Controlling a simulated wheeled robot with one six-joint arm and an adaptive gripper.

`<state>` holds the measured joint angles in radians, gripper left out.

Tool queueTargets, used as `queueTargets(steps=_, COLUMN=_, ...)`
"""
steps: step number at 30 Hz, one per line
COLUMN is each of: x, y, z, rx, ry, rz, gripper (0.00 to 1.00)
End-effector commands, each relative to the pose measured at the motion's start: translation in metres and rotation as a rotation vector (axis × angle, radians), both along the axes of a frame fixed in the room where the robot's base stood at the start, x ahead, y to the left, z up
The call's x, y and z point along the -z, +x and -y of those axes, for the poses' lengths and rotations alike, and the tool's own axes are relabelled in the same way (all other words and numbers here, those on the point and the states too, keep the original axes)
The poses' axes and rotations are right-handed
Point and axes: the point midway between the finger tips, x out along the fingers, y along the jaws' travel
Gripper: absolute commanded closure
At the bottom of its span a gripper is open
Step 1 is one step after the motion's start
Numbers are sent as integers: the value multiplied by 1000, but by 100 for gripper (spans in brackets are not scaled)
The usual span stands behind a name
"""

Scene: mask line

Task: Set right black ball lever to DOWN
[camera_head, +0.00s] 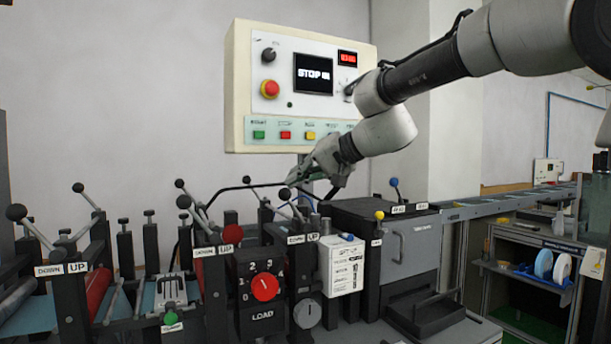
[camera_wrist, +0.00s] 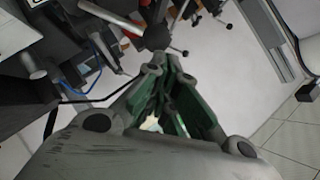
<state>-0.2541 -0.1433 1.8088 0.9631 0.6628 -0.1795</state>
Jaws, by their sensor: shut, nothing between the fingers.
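Several black ball levers stand on the machine in the head view. The one furthest right has its ball (camera_head: 284,194) at the upper left end of a tilted rod, above a DOWN/UP label (camera_head: 303,239). Its exact setting is hard to tell. My gripper (camera_head: 296,178) is just above and right of that ball, reaching down and left. In the wrist view a dark round ball (camera_wrist: 155,37) appears just beyond the closed fingertips (camera_wrist: 160,62). I cannot tell whether they touch. My gripper is shut and empty.
Other black ball levers (camera_head: 184,201) stand close by on the left. A red LOAD dial (camera_head: 265,287) and a white box (camera_head: 342,265) are below. A yellow ball lever (camera_head: 379,215) and blue ball lever (camera_head: 394,182) stand right. A control panel (camera_head: 300,90) is behind.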

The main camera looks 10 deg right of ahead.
Motion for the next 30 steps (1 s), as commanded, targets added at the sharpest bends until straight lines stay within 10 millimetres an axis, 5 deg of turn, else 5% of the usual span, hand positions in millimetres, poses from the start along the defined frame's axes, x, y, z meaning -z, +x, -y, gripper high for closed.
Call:
queueTargets(steps=22, x=0, y=-2, z=-5, rx=0, ry=0, rz=0, gripper=100)
queueTargets(steps=30, x=-35, y=3, z=6, rx=0, ry=1, rz=4, gripper=100)
